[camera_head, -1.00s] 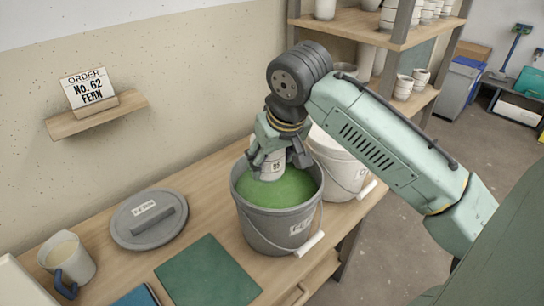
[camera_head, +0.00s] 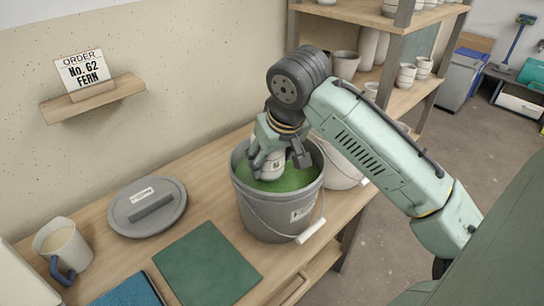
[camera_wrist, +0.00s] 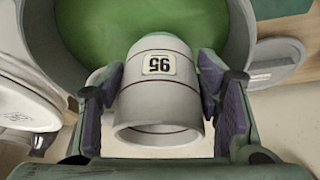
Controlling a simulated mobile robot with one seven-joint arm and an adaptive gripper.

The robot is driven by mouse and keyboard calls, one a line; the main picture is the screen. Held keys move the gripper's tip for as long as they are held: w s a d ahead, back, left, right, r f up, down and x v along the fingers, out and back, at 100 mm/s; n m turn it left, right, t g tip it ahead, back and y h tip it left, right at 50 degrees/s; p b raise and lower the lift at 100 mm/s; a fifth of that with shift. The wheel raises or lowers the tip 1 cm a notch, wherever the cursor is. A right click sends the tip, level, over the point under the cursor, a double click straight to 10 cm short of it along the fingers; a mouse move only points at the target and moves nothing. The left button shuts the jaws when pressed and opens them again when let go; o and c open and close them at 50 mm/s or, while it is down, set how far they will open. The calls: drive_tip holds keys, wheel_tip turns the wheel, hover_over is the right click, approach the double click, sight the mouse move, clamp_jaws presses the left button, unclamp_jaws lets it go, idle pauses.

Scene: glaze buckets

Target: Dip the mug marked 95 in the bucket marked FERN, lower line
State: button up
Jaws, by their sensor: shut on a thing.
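The mug marked 95 (camera_wrist: 172,90) is pale, with thin dark lines around it. My gripper (camera_wrist: 160,84) is shut on its sides, and its open rim faces the camera in the wrist view. In the head view the mug (camera_head: 270,165) hangs from my gripper (camera_head: 280,156) inside the rim of the grey bucket (camera_head: 272,218). Green glaze (camera_head: 290,181) fills part of the bucket, and the mug's lower end is at or just over it; I cannot tell if it is wet. The bucket's label is too small to read.
A second, whitish bucket (camera_head: 340,168) stands close behind the grey one. A grey lid (camera_head: 125,222), a green mat (camera_head: 207,264) and a cup with a blue handle (camera_head: 60,243) are on the bench. A card reading No. 62 FERN (camera_head: 83,72) stands on a wall shelf.

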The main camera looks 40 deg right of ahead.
drive_tip(key=shift+f+b, duration=1.35)
drive_tip(key=shift+f, duration=0.9)
drive_tip(key=shift+f, duration=0.1)
idle(1.3)
wheel_tip(320, 180, up, 6)
drive_tip(key=p, duration=0.4)
drive_tip(key=shift+f+p, duration=0.25)
drive_tip(key=shift+p, duration=0.1)
idle(1.4)
wheel_tip(320, 180, up, 8)
drive_tip(key=p, duration=0.6)
drive_tip(key=shift+f, duration=0.2)
